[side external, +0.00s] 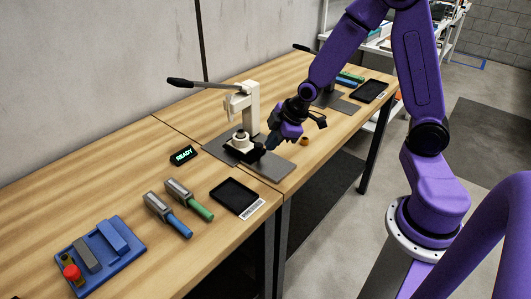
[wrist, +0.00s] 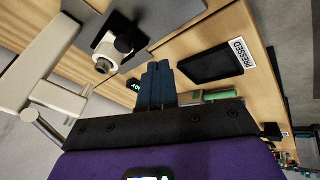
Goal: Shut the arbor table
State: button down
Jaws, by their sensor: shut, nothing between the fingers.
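The cream arbor press (side external: 250,108) stands on a grey base plate (side external: 274,168), its dark-gripped lever pointing left. Its dark table (side external: 240,153) sits low at the front of the press, carrying a white cylindrical part (side external: 241,139). In the wrist view the dark table (wrist: 100,38) is a square plate with the white part (wrist: 105,58) and a black piece on it. My gripper (side external: 266,146) is low, just right of the table; contact cannot be told. In the wrist view its blue-grey fingers (wrist: 158,68) are together and empty, apart from the part in the picture.
A READY display (side external: 184,154), two tools with blue and green handles (side external: 176,202), a black tray (side external: 235,196) and a blue fixture (side external: 100,255) lie left and in front. A small orange-brown ring (side external: 304,141) lies right of my gripper. Bare wood lies between them.

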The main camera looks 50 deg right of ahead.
aim_at(257, 145)
jog(key=s+d+t, duration=0.2)
jog(key=s, duration=0.3)
jog(key=shift+x, duration=2.35)
jog(key=x, duration=0.5)
jog(key=shift+w+r, duration=0.1)
jog(key=shift+w, duration=0.05)
jog(key=shift+w+d, duration=0.25)
jog(key=shift+w, duration=0.3)
jog(key=shift+w+d, duration=0.2)
jog(key=shift+w, duration=0.3)
jog(key=shift+w+d, duration=0.4)
jog(key=shift+w, duration=0.45)
jog(key=w, duration=0.4)
jog(key=shift+w, duration=0.25)
jog(key=shift+s+a, duration=0.1)
jog(key=shift+s, duration=0.05)
